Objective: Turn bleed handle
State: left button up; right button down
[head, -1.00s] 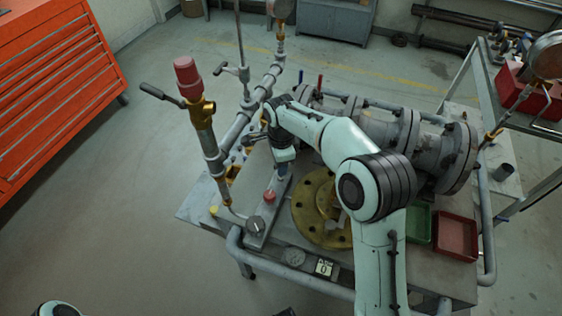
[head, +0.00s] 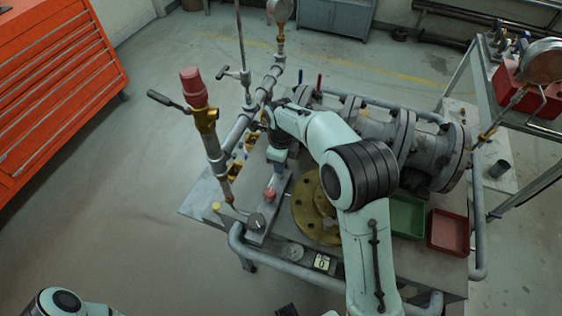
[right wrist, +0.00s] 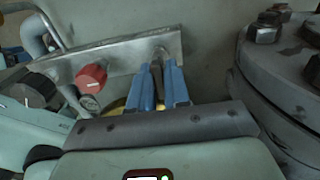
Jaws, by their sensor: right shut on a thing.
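My right gripper (head: 278,172) reaches down at the far end of the grey metal plate that carries the knobs. In the right wrist view its blue fingers (right wrist: 159,88) are closed around a narrow dark piece, which I take to be the bleed handle (right wrist: 158,72). It sits by the plate's right end, and the fingers hide most of it. In the head view my arm and gripper hide the handle. My left arm shows only in part at the lower left; its gripper is out of view.
The plate (right wrist: 125,62) carries a red knob (right wrist: 91,76) and a black knob (right wrist: 35,90). A brass flange (head: 308,212) and large grey valve body (head: 425,160) are near my arm. Green (head: 408,217) and red trays (head: 450,233) lie right. Pipes with a red-capped valve (head: 192,82) rise left.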

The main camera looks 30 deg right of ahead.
jog(key=shift+r, duration=0.1)
dwell(0.3)
jog(key=c, duration=1.2)
grip_release()
